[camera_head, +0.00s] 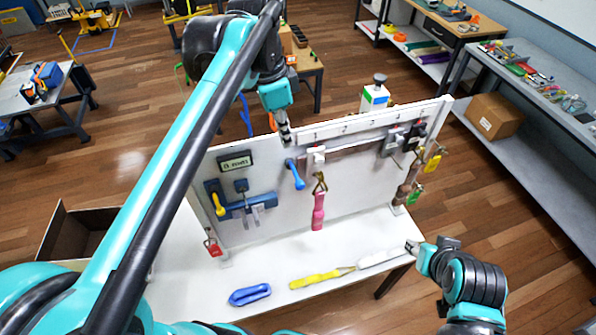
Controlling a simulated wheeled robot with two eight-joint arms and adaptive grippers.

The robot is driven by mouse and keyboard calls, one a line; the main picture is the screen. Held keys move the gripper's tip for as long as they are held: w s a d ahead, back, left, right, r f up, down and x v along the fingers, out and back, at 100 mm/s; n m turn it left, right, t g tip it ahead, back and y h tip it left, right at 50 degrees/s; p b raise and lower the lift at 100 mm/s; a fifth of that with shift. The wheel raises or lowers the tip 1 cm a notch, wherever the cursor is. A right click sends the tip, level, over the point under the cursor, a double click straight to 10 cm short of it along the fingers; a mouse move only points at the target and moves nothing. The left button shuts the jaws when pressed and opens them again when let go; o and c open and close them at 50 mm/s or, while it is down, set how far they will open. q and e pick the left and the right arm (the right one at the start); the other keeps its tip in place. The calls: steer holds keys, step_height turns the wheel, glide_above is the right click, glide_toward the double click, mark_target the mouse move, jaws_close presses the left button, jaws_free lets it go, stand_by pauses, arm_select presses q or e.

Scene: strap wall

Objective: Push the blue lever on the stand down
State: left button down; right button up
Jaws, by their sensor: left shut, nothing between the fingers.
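The white upright stand (262,180) rises from the back of the white table. The blue lever (295,175) is on its front face, near the top centre, slanting down to the right. My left gripper (285,137) is shut and empty, pointing down at the stand's top edge. It is just above and slightly left of the blue lever, with a small visible gap between them. My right gripper (411,246) is low at the right, by the table's right edge near a white strip; its finger opening is too small to make out.
A pink-handled tool (318,208) hangs right of the blue lever. A yellow-levered panel (240,206) and a small display (236,163) are to its left. A blue loop (250,294) and a yellow tool (320,279) lie on the table. A red padlock (212,245) hangs at the lower left.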

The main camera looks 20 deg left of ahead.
mark_target(299, 184)
arm_select(q)
steer(key=f, duration=0.4)
steer(key=d+f+p, duration=0.1)
steer(key=f, duration=0.4)
steer(key=d+f, duration=0.1)
steer(key=f, duration=0.4)
steer(key=shift+w, duration=0.4)
steer(key=shift+d, duration=0.1)
steer(key=shift+s+d+f, duration=0.1)
steer(key=shift+s+f, duration=0.05)
steer(key=shift+f, duration=0.05)
